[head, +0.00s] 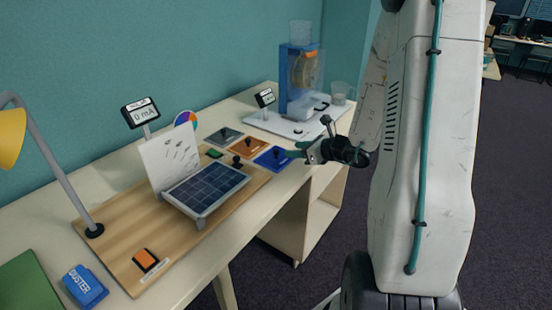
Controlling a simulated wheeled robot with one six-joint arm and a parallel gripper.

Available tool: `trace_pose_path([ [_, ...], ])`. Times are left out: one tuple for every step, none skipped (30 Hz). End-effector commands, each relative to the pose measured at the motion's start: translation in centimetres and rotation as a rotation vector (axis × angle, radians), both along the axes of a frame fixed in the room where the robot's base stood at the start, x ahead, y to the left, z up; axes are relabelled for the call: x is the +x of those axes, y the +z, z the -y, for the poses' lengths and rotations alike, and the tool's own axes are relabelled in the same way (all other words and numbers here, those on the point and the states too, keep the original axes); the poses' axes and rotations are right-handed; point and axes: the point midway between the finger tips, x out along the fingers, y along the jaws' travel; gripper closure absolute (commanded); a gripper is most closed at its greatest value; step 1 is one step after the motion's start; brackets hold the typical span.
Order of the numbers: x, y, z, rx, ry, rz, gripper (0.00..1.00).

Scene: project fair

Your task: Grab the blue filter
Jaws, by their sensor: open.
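The blue filter (267,159) is a flat blue square with a small black knob on top. It lies at the right end of the row of filters, near the front edge of the desk. My gripper (292,150) is open, with its teal fingers just to the right of the knob and over the filter's right side. I cannot tell whether the fingers touch it. The filter's right edge is partly hidden by the fingers.
An orange filter (241,146) and a grey filter (222,135) lie to the left. A solar panel (206,189) stands in front of a white board (166,158) on the wooden base (120,262). A blue apparatus (288,85) stands behind.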

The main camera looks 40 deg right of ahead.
Motion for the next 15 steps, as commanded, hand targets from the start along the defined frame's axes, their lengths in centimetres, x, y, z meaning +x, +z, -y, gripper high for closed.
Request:
trace_pose_path([
  [0.5,-0.3,-0.1,0.004,-0.003,-0.001,0.55],
  [0.8,-0.5,-0.2,0.004,-0.004,-0.001,0.55],
  [1.2,-0.6,-0.3,0.004,-0.003,0.000,0.55],
  [1.5,-0.8,-0.5,0.004,-0.003,-0.001,0.55],
  [1.8,-0.9,-0.6,0.004,-0.002,-0.001,0.55],
  [2.1,-1.1,-0.8,0.004,-0.001,-0.001,0.55],
  [2.4,-1.3,-0.9,0.004,-0.002,-0.001,0.55],
  [2.7,-1.5,-1.0,0.003,0.000,-0.001,0.55],
  [3.1,-1.8,-1.3,0.003,0.001,-0.001,0.55],
  [3.5,-2.0,-1.5,0.003,0.001,-0.001,0.55],
  [3.9,-2.3,-1.7,0.003,0.002,-0.001,0.55],
  [4.3,-2.7,-1.9,0.003,0.001,-0.001,0.55],
  [4.7,-2.9,-2.1,0.004,0.002,-0.001,0.55],
  [5.1,-3.0,-2.1,0.002,0.001,-0.001,0.55],
  [5.5,-3.1,-2.2,0.001,0.001,0.000,0.55],
])
